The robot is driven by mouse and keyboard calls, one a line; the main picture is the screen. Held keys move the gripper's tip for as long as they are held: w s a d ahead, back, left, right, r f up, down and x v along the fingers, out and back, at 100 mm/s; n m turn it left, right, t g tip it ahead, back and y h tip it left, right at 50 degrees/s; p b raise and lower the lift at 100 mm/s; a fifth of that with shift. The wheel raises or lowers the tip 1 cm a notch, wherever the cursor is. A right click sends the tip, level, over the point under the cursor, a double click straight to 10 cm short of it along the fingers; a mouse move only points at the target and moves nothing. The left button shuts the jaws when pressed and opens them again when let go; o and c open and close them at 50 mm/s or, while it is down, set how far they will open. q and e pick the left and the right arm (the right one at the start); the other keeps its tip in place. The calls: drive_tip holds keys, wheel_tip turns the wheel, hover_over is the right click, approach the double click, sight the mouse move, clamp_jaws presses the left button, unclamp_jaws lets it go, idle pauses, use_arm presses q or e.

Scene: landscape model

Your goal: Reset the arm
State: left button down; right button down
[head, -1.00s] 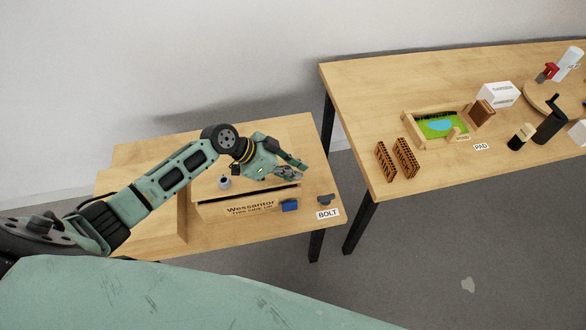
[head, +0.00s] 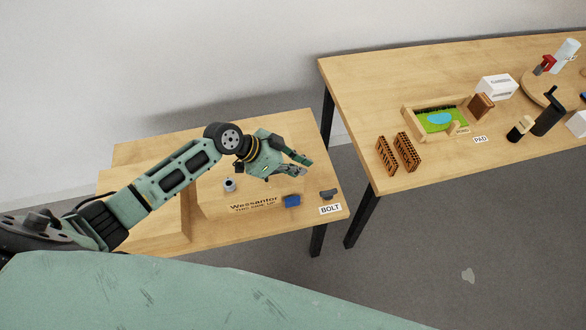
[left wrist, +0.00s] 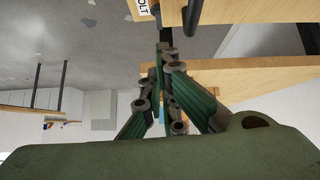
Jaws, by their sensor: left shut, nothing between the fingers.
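My left arm reaches in from the left over the smaller table (head: 145,150). Its gripper (head: 304,167) hangs above the table near its right side, with nothing visible held. In the left wrist view the fingertips (left wrist: 165,48) are together and empty. Below it sits a wooden box (head: 225,201) printed "Wessantor". A small grey round part (head: 229,185) shows on the box's top side. My right gripper is not in view.
A dark part (head: 328,194) lies behind the BOLT label (head: 330,209) at the table's right corner. Across a floor gap, a larger table (head: 360,85) holds a landscape model (head: 445,120), two brown slotted blocks (head: 406,152), a white box (head: 496,87) and a PAD label (head: 480,139).

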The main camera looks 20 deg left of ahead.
use_arm(q)
drive_tip(key=b+v, duration=0.3)
drive_tip(key=v, duration=0.6)
drive_tip(key=s+d+f+n+y, duration=0.1)
drive_tip(key=s+d+f, duration=0.2)
drive_tip(key=s, duration=0.3)
drive_tip(key=s+d+f+n+y, duration=0.1)
drive_tip(key=s+d+f, duration=0.2)
drive_tip(key=s, duration=0.3)
drive_tip(key=s+a+n+y, duration=0.5)
drive_tip(key=s+a+n, duration=0.15)
drive_tip(key=s, duration=0.35)
wheel_tip(320, 180, down, 28)
drive_tip(key=s+g, duration=0.2)
drive_tip(key=s+a+f+g+b, duration=0.1)
drive_tip(key=s+a+f, duration=0.2)
drive_tip(key=s+f, duration=1.3)
drive_tip(key=shift+s+f+y, duration=0.2)
drive_tip(key=shift+s+y, duration=0.2)
drive_tip(key=shift+s, duration=0.05)
